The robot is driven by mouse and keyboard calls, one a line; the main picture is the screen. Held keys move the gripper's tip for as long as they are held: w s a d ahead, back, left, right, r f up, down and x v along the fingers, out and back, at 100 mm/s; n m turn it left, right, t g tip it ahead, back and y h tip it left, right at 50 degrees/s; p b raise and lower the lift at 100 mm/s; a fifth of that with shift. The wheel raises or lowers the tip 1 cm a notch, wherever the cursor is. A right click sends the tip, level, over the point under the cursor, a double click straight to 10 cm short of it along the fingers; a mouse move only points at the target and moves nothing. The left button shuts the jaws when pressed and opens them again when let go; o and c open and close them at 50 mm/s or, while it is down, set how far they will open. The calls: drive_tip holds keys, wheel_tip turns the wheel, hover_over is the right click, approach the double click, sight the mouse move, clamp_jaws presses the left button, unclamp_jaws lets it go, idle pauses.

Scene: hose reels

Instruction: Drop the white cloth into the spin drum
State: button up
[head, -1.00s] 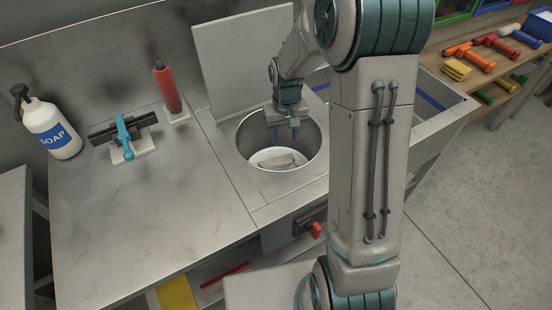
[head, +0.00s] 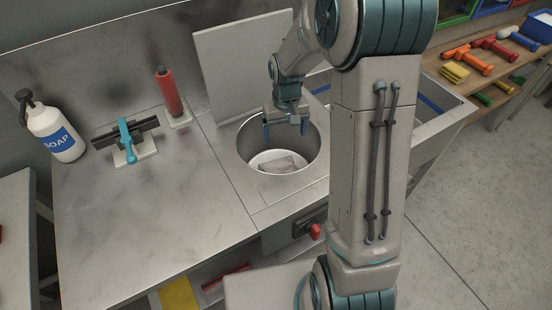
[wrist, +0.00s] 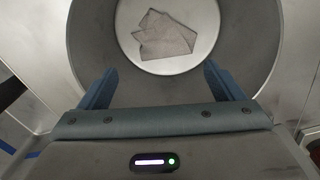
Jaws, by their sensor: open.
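The spin drum (head: 250,140) is a round metal well sunk in the steel counter, its lid (head: 240,65) standing upright behind it. The cloth (head: 287,163) lies folded on the pale drum floor and looks light grey. It also shows in the wrist view (wrist: 166,36), flat with angled corners. My gripper (head: 286,132) is above the drum mouth, pointing down, open and empty. In the wrist view its two blue fingers (wrist: 157,88) are spread wide, with the cloth well beyond them and not touched.
A soap bottle (head: 55,135), a blue-handled squeegee (head: 126,142) and a red cylinder (head: 168,92) stand on the counter left of the drum. A red knob (head: 315,231) is on the front. A sink (head: 440,98) lies to the right. The left counter is mostly clear.

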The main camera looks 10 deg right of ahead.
wheel_tip(320, 180, up, 3)
drive_tip(key=shift+r+p, duration=0.1)
drive_tip(key=shift+p, duration=0.75)
wheel_tip(320, 180, up, 14)
idle(0.4)
drive_tip(key=s+f+t, duration=0.1)
drive_tip(key=s+t, duration=0.2)
drive_tip(key=s, duration=1.8)
drive_tip(key=shift+f+m, duration=0.15)
drive_tip(key=shift+m, duration=0.25)
drive_tip(key=shift+d, duration=0.1)
